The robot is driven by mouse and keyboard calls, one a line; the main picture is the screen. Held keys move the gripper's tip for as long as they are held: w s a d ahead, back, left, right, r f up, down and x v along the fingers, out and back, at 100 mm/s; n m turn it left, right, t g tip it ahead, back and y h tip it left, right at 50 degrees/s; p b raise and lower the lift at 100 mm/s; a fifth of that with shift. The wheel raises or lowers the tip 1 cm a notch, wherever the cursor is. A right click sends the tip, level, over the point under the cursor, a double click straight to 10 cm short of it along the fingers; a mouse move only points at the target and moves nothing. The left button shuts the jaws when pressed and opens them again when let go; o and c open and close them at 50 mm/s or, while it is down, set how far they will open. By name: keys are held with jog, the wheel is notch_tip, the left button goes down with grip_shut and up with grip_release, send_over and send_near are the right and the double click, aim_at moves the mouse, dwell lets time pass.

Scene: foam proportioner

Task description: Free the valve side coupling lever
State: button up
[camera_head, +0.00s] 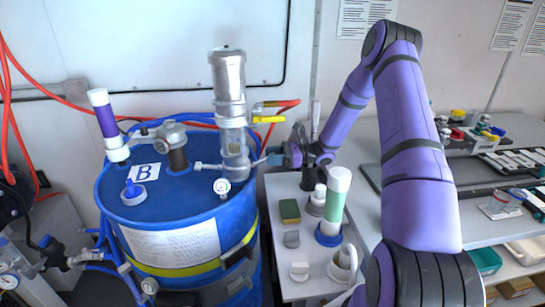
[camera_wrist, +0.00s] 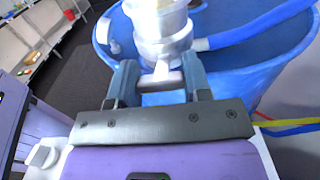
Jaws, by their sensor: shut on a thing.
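The blue drum marked B (camera_head: 180,215) stands at left, with a clear and silver cylinder assembly (camera_head: 230,100) on its top. My gripper (camera_head: 277,156) reaches in from the right beside the lower part of this assembly. The tab sits at the near side of a pale, ringed coupling body (camera_wrist: 163,35).
A white-and-green cylinder (camera_head: 335,200) and other small items stand on the pale side table (camera_head: 285,240). Red hoses run behind the drum.

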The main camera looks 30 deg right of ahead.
jog(key=shift+s+d+f+t+y, duration=0.15)
jog(key=shift+f+t+y, duration=0.25)
jog(key=shift+f+y, duration=0.5)
jog(key=shift+r, duration=0.15)
jog(key=o, duration=1.3)
jog(key=shift+d, duration=0.1)
jog(key=v, duration=1)
jog(key=shift+s+d, duration=0.1)
jog(key=shift+d, duration=0.2)
